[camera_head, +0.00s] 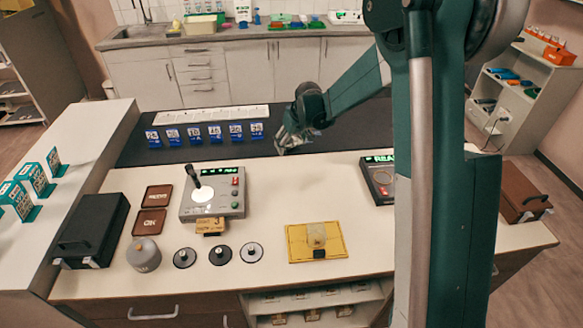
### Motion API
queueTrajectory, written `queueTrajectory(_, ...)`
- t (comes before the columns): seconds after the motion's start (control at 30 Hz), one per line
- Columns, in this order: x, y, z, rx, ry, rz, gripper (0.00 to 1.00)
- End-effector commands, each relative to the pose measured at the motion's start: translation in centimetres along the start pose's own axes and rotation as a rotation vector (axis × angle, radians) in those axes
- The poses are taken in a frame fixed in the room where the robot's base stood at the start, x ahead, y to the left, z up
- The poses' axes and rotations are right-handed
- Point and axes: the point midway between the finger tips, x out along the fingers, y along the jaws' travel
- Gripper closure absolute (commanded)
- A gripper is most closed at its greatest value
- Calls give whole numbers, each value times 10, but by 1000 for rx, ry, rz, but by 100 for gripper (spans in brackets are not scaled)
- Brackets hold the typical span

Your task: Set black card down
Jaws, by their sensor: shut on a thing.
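My gripper (284,146) is over the black strip behind the white worktop, left of my arm's column. It is small in this view and appears closed, with its fingertips pointing down. I cannot make out a black card between the fingers; a card there blends with the dark surface behind or is hidden by the gripper. I cannot tell whether the fingertips touch the strip.
The black strip (190,152) holds a row of blue numbered stands (195,136). On the white worktop (270,185) are a joystick device (228,202), a yellow mat (297,255) with a clear item, black discs (222,254), a dark case (92,228) and a reader (378,180).

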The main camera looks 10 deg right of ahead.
Motion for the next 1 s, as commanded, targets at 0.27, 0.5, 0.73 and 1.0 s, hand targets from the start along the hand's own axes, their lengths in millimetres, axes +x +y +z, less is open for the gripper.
queueTrajectory(0.27,27,0,11,0,0,0,54)
queueTrajectory(0.5,53,0,21,0,0,0,54)
queueTrajectory(0.73,57,0,24,0,0,0,54)
queueTrajectory(1.0,60,0,25,0,0,0,54)
